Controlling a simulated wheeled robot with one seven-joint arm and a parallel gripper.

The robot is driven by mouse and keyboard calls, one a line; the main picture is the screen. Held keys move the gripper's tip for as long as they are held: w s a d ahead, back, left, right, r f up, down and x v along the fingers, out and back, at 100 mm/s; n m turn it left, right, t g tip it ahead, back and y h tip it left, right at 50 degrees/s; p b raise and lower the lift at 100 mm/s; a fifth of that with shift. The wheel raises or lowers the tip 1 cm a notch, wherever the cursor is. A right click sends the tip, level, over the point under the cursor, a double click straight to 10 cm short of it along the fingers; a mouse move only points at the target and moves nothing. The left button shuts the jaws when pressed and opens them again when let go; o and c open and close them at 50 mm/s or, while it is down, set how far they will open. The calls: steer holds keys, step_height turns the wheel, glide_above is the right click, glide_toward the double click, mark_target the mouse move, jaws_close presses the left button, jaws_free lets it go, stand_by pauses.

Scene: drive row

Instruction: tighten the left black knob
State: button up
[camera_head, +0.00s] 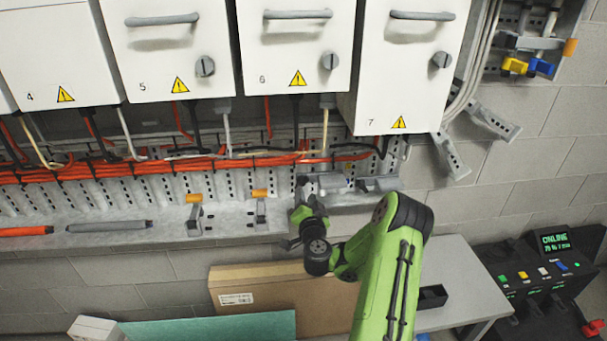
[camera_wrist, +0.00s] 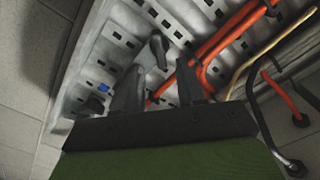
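My gripper (camera_head: 305,208) is at the cable tray below cabinets 6 and 7. In the wrist view its two dark fingers (camera_wrist: 160,66) stand apart with a gap between them, and nothing is clearly held. A dark grey, rounded, handle-like piece (camera_wrist: 158,48) shows just beyond the gap, against the perforated tray. I cannot tell whether it is the left black knob, or whether a finger touches it. In the head view my gripper and wrist hide part of the tray there. No black knob can be made out with certainty in either view.
Orange cables (camera_head: 120,165) run along the perforated tray. Grey brackets with orange tops (camera_head: 195,199) stand left of my gripper. White cabinets (camera_head: 300,45) with grey turn-knobs (camera_head: 330,60) hang above. A cardboard box (camera_head: 270,292) and grey table (camera_head: 460,275) are below.

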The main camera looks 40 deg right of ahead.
mark_target(303, 185)
steer(key=p+x, duration=0.4)
steer(key=shift+w+d+r, duration=0.2)
steer(key=shift+w, duration=0.05)
steer(key=shift+w+d+f, duration=0.2)
steer(key=shift+w+d, duration=0.05)
steer(key=shift+w, duration=0.1)
jaws_close()
